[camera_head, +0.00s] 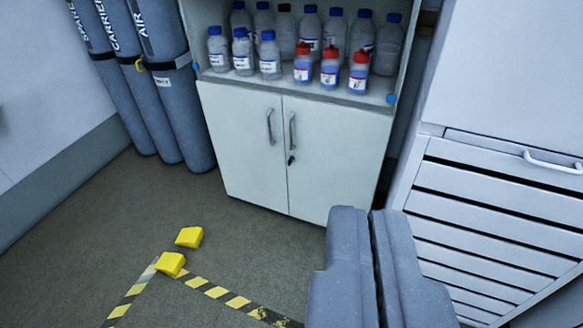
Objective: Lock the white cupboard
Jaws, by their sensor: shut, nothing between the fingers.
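The white cupboard (245,165) stands at the top middle, with two doors that look closed. Two vertical metal handles sit near the centre seam, a left handle (271,127) and a right handle (292,131). A small dark lock (291,160) shows on the right door just below its handle. Something small hangs at the lock, maybe a key, but it is too small to tell. My gripper (360,212) is shut and empty at the lower middle right. It is in front of the cupboard, apart from it, with its tips below and right of the lock in the picture.
Bottles with blue, black and red caps (330,70) stand on the open shelf above the doors. Grey gas cylinders (170,85) stand at left. A white slatted unit (490,205) is close at right. Yellow blocks (190,237) and striped tape (225,294) lie on otherwise clear floor.

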